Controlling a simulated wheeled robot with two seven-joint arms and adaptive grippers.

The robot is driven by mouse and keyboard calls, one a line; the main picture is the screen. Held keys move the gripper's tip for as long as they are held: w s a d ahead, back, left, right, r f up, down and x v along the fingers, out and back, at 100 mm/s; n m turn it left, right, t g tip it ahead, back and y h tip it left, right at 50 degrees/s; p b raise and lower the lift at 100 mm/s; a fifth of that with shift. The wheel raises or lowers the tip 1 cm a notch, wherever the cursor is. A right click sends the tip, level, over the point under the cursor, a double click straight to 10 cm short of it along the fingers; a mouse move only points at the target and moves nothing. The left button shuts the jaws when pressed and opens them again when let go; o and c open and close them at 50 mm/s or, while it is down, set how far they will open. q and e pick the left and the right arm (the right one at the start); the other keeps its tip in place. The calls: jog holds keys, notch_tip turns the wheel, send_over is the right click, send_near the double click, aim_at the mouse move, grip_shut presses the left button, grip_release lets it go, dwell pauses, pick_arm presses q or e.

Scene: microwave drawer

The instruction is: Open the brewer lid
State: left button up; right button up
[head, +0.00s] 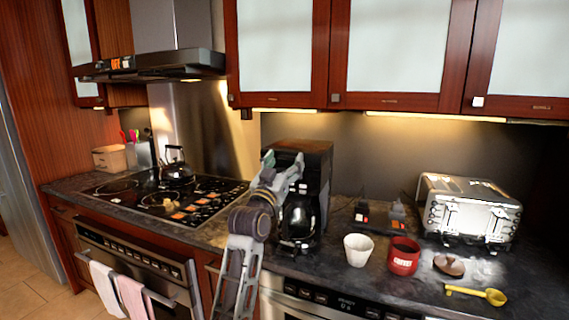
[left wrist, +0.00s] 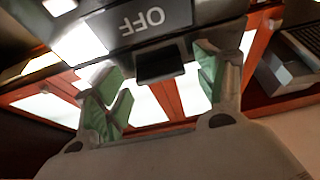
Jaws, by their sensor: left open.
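The black coffee brewer (head: 318,178) stands on the dark counter, with a glass carafe (head: 298,218) in its lower front. Its lid (head: 300,146) looks closed on top. My left gripper (head: 283,163) is raised at the upper front of the brewer, just below the lid. In the left wrist view the left gripper (left wrist: 160,82) is open, with green-padded fingers apart. A small dark tab (left wrist: 160,64) shows in the gap between them, below a dark panel marked OFF (left wrist: 150,20). I cannot tell whether a finger touches it. My right gripper is not in view.
A white cup (head: 358,250), a red mug (head: 404,256), a yellow scoop (head: 478,293) and a toaster (head: 470,208) stand right of the brewer. A stove (head: 165,195) with a kettle (head: 174,165) is left. Wall cabinets (head: 395,45) hang above.

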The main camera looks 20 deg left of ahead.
pick_arm(q)
jog(key=shift+c, duration=0.4)
jog(key=c, duration=1.4)
jog(key=shift+o, duration=0.2)
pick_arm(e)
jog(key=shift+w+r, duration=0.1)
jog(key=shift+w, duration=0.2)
pick_arm(q)
jog(key=shift+r, duration=0.15)
